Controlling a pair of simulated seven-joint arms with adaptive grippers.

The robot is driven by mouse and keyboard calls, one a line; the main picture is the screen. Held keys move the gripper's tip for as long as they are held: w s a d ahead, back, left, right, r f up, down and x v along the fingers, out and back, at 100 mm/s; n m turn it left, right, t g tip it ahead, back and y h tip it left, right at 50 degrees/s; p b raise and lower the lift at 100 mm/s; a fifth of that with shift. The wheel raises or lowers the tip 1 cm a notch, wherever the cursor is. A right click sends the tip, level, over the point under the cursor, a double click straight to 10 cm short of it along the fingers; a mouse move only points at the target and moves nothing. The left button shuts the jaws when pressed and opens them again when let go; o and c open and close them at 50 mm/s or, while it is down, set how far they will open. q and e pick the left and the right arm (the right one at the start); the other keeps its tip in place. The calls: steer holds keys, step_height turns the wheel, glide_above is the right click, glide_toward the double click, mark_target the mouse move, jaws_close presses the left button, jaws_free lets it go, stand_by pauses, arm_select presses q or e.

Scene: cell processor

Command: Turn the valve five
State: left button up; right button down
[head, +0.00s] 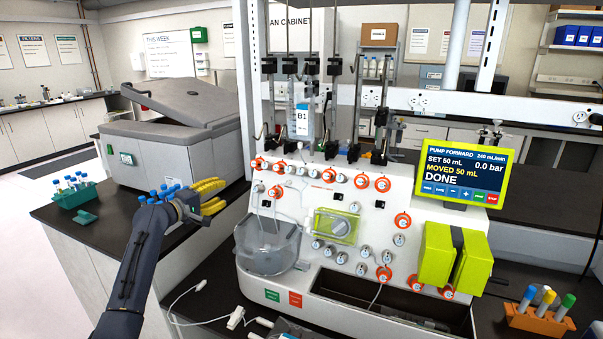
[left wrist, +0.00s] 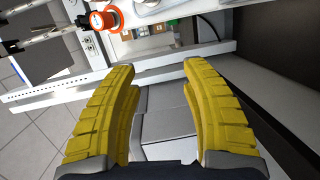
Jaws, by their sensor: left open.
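The white cell processor panel (head: 345,205) carries several small round valves, some with orange rings, such as a valve at the upper left (head: 257,163), one at upper centre (head: 328,175) and one at the right (head: 403,220). Their numbers are too small to read, so I cannot tell which is valve five. My left gripper (head: 224,194) is left of the panel, with yellow fingers spread apart and nothing between them. In the left wrist view, the open fingers (left wrist: 158,66) are apart from an orange-ringed valve (left wrist: 104,20) at the upper left. My right gripper is not in view.
A clear bowl (head: 268,250) sits on the panel's left side. A grey centrifuge (head: 180,125) stands behind my left arm, and a green tube rack (head: 75,195) is at far left. A screen (head: 465,172) reads "DONE". An orange tube rack (head: 538,320) stands at lower right.

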arm_select(q)
steer(key=s+d+r+m+g+h, duration=0.1)
steer(key=d+r+g+h, duration=0.25)
steer(key=d+r, duration=0.25)
steer(key=m+g+h, duration=0.1)
steer(key=m+g, duration=0.1)
steer(key=g, duration=0.3)
glide_toward(298, 171)
steer(key=shift+g, duration=0.25)
steer(key=x, duration=1.1)
steer(key=shift+w, duration=0.15)
steer(key=shift+o, duration=0.2)
jaws_close()
